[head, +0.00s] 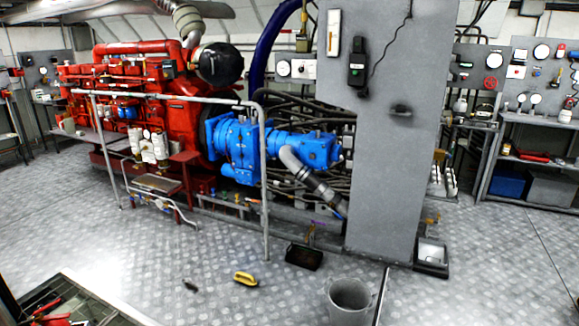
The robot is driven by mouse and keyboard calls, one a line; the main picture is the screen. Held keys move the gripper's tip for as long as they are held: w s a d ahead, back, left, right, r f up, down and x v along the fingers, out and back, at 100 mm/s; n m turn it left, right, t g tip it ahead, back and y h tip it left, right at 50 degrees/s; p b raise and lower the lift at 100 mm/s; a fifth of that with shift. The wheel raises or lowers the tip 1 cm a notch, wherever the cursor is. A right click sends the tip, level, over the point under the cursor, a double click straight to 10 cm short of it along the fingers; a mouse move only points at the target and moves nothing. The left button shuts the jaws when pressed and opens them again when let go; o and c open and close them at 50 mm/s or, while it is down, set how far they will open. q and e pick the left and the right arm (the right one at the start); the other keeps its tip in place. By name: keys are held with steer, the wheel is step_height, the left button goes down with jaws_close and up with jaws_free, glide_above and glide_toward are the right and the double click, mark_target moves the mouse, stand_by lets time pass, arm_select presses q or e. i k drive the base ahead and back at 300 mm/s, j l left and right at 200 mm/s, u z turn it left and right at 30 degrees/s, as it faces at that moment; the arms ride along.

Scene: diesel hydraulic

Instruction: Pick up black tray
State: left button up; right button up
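A small open black tray (304,257) lies on the metal floor in front of the blue pump unit, left of the grey column. Its inside looks dark and I cannot tell whether it holds anything. A second dark, shallow container (432,262) with a lighter grey inside stands at the right foot of the column. Neither of my grippers shows in the head view.
A grey bucket (350,301) stands near the front, right of the black tray. A yellow-handled brush-like object (245,279) and a small dark object (190,285) lie on the floor to the left. A grey railing (265,185) and column (385,150) rise behind. Floor at right is clear.

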mark_target(299, 255)
steer(key=i+j+u, duration=0.1)
steer(key=i, duration=0.45)
steer(key=i+j+u, duration=0.1)
steer(key=i+j, duration=0.15)
steer(key=i, duration=0.25)
steer(key=i+j+u, duration=0.1)
steer(key=i, duration=0.45)
